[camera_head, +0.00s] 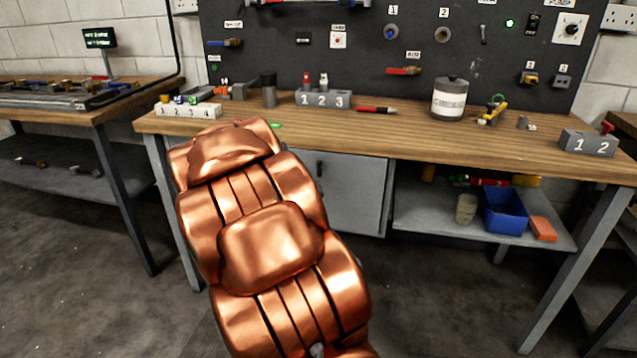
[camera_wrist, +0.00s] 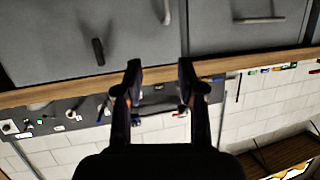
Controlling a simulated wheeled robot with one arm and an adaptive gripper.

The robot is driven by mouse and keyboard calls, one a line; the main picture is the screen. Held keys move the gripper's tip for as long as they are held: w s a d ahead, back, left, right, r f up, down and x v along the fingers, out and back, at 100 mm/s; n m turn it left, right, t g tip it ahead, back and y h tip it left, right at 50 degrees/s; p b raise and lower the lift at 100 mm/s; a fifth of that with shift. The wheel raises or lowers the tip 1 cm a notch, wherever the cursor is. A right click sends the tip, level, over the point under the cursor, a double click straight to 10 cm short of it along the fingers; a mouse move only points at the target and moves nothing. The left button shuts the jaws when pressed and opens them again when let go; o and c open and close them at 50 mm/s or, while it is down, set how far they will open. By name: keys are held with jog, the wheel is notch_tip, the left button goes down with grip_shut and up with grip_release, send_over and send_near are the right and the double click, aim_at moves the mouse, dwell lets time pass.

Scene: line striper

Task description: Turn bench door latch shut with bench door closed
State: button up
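The grey bench door (camera_head: 355,195) is under the wooden bench, partly hidden by my copper arm, and looks closed. A dark, upright latch (camera_head: 320,168) shows on it beside my arm. In the wrist view, which is upside down, the bench door (camera_wrist: 50,45) fills the upper left. The dark latch (camera_wrist: 98,50) stands nearly vertical on it, near the bench edge. A pale bar handle (camera_wrist: 165,12) is farther along the door. My gripper (camera_wrist: 160,80) is open and empty, apart from the latch, with its fingertips over the bench edge. The head view hides it behind my arm.
The wooden bench top (camera_head: 410,135) overhangs the door and carries a grey canister (camera_head: 449,98) and numbered blocks. A grey drawer front with a bar handle (camera_wrist: 258,20) is beside the door. An open shelf with a blue bin (camera_head: 503,212) is right of it.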

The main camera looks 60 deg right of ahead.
aim_at(319, 167)
jog(key=shift+s+d+f+m+g+h+b, duration=0.1)
jog(key=shift+s+d+m+g+h+b, duration=0.4)
jog(key=shift+d, duration=2.2)
jog(key=shift+s+d+f+m+g+h+b, duration=0.15)
jog(key=shift+s+d+h+b, duration=0.7)
jog(key=shift+d, duration=1.85)
jog(key=shift+s+d+r+m+g+h+b, duration=0.25)
jog(key=shift+d+h, duration=0.9)
jog(key=shift+d, duration=1.55)
jog(key=shift+w+f, duration=0.15)
jog(key=shift+f, duration=0.05)
jog(key=shift+c, duration=0.3)
grip_shut()
